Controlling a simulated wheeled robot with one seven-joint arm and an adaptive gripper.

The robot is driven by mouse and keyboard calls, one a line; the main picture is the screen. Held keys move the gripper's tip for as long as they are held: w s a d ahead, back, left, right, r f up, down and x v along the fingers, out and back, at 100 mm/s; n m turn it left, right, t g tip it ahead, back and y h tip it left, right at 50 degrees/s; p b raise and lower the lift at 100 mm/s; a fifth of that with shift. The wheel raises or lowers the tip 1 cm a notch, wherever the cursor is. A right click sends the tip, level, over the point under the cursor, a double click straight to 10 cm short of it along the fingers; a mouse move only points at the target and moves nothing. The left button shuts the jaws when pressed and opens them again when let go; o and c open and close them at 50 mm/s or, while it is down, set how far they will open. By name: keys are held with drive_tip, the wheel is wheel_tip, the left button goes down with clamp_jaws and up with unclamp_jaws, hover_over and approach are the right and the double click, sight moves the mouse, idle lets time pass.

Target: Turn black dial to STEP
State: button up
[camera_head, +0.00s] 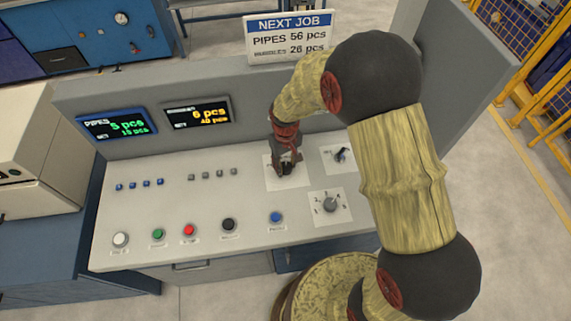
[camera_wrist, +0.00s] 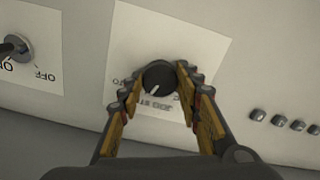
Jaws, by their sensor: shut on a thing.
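The black dial (camera_wrist: 158,78) sits on a white label plate (camera_wrist: 172,35) on the console, with a pale pointer line on its face. The label text is upside down in the wrist view and partly hidden, so I cannot tell for certain which word the pointer marks. My gripper (camera_wrist: 160,88) has its two fingers closed around the dial's sides. In the head view my gripper (camera_head: 287,166) reaches down onto the same plate (camera_head: 272,178) and hides most of the dial.
A switch (camera_head: 341,154) on an ON/OFF plate stands right of the dial, and a grey selector knob (camera_head: 330,204) lies in front of it. Coloured push buttons, including a blue one (camera_head: 276,217), line the front. A grey back panel (camera_head: 250,105) with two displays rises behind.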

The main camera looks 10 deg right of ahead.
sight(286, 167)
drive_tip(key=o, duration=1.1)
drive_tip(key=shift+c, duration=0.2)
drive_tip(key=shift+o, duration=0.5)
wheel_tip(286, 167, up, 12)
